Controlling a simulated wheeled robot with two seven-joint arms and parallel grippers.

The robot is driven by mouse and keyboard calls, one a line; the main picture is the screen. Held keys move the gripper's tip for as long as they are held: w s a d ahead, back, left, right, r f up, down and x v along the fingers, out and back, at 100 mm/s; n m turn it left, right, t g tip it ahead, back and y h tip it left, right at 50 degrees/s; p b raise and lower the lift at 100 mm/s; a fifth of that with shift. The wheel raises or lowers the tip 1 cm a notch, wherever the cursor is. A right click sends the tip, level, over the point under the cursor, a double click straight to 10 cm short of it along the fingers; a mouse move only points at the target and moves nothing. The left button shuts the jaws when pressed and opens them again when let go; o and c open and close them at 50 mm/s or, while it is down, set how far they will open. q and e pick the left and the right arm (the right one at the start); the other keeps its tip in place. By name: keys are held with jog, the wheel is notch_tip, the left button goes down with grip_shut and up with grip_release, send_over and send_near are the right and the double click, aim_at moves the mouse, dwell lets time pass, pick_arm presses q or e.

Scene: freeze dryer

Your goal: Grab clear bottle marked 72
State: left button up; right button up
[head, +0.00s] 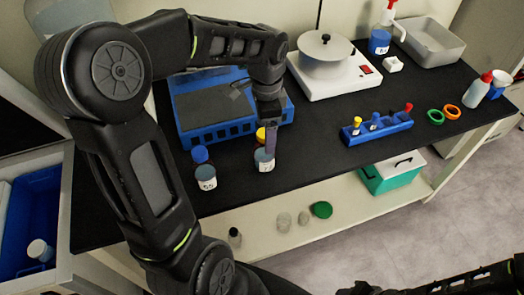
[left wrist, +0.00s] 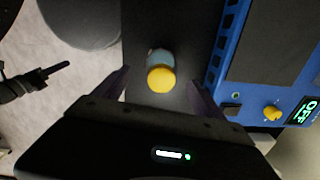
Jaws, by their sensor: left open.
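A clear bottle with a yellow cap and a label (head: 264,163) stands upright on the black bench top, in front of the blue device. I cannot read its number. In the left wrist view its yellow cap (left wrist: 161,79) lies between the two spread fingers of my left gripper (left wrist: 158,82), with a gap on each side. In the head view my left gripper (head: 268,138) comes down over this bottle, and one finger hides part of it. A clear bottle with a blue cap (head: 206,180) stands to its left. My right gripper (head: 362,288) shows only partly at the bottom edge.
The blue device (head: 212,128) is close behind the bottles. A white hotplate with a pot (head: 335,82), a blue rack with small capped tubes (head: 375,130) and green and orange rings (head: 452,111) are to the right. The bench's front edge is near the bottles.

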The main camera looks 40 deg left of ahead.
pick_arm(q)
jog(key=shift+f, duration=1.15)
jog(key=shift+a+f+p, duration=0.1)
jog(key=shift+f+p, duration=0.55)
jog(key=shift+f, duration=2)
jog(key=c, duration=1.6)
jog(key=shift+r, duration=0.15)
notch_tip(320, 180, up, 10)
jog(key=shift+f+b, duration=0.1)
jog(key=shift+b, duration=0.4)
